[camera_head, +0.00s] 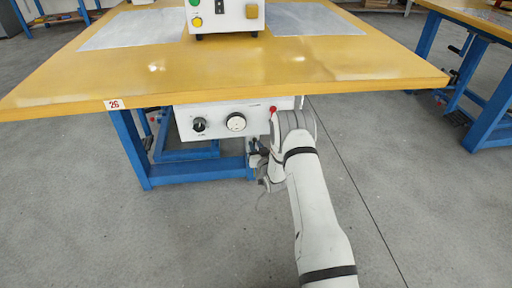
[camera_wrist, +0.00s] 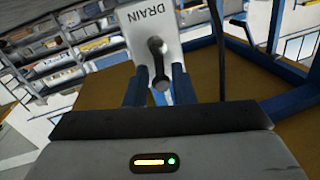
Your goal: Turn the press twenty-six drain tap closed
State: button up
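The drain tap shows in the wrist view as a dark lever (camera_wrist: 157,66) with a rounded end, on a white plate marked DRAIN (camera_wrist: 150,24). The lever runs roughly up and down in that picture. My gripper (camera_wrist: 159,84) has its two bluish fingers apart, one on each side of the lever's lower end. I cannot tell whether they touch it. In the head view my gripper (camera_head: 262,162) is under the front edge of table 26 (camera_head: 340,77), by a blue leg. The tap is hidden there behind my wrist.
A white control panel (camera_head: 215,123) with two knobs and a red button hangs under the table, close to my wrist. The press (camera_head: 225,14) stands on top. Another blue-legged table (camera_head: 478,18) is at the right. The grey floor between them is clear.

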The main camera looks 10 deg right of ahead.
grip_shut()
jog(key=shift+r, duration=0.1)
jog(key=shift+w+a+r+n, duration=0.1)
jog(key=shift+a+n, duration=0.15)
jog(key=shift+n, duration=0.75)
jog(key=shift+o, duration=0.9)
grip_release()
jog(key=shift+r, duration=0.15)
jog(key=shift+o, duration=0.9)
jog(key=shift+f, duration=0.2)
